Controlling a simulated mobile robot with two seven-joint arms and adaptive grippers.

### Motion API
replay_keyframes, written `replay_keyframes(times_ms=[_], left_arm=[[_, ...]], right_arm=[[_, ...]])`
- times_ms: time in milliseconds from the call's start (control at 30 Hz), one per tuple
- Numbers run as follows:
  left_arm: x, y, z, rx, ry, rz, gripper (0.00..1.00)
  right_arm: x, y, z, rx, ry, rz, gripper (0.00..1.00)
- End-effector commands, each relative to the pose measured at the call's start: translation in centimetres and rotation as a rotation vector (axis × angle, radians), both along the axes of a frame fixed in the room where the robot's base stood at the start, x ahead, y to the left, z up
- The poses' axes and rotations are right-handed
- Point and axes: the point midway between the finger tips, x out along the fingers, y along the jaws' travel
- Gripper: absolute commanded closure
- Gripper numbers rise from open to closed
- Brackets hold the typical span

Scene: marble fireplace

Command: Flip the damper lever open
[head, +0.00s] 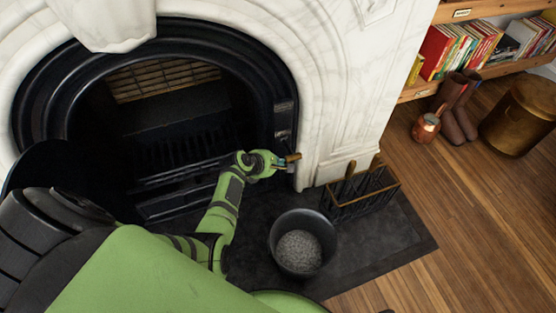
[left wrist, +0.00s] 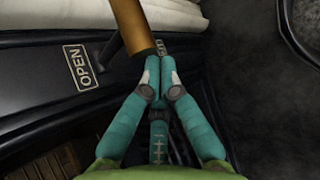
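The damper lever has a brown handle (head: 293,157) at the right side of the black fireplace surround. In the left wrist view its handle (left wrist: 132,24) fills the top middle, with a dark stem beside a plate (left wrist: 76,66) reading OPEN. My left gripper (head: 284,163) is at the handle. In the left wrist view the teal fingers (left wrist: 159,72) are together at their tips, right by the handle's lower end. I see no part of the handle between them; whether they touch it is unclear. My right gripper is not in view.
A dark bucket (head: 302,243) with grey contents stands on the dark hearth (head: 385,240), below my left gripper. A black rack with brass rails (head: 362,190) stands right of it. The white marble surround (head: 345,100) rises behind. Boots (head: 458,105) and a shelf of books are farther right.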

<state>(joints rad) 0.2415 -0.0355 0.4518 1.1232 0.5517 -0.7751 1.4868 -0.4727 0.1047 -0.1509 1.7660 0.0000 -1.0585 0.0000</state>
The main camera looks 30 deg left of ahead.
Motion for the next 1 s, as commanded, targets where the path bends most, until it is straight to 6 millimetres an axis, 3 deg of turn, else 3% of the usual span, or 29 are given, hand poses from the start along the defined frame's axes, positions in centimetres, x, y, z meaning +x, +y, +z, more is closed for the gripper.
replay_keyframes(times_ms=[33, 233, 700, 1000], left_arm=[[0.4, -0.7, 1.0, -0.023, 0.003, -0.008, 1.0], [0.5, -0.6, 1.7, -0.082, 0.056, -0.008, 1.0], [0.7, -0.2, 3.5, -0.251, 0.209, -0.008, 1.0], [0.9, 0.0, 4.1, -0.25, 0.207, -0.008, 1.0]], right_arm=[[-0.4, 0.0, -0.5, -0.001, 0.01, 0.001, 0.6], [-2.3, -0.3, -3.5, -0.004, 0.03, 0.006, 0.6], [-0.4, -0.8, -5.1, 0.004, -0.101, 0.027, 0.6], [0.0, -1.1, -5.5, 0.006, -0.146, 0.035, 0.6]])
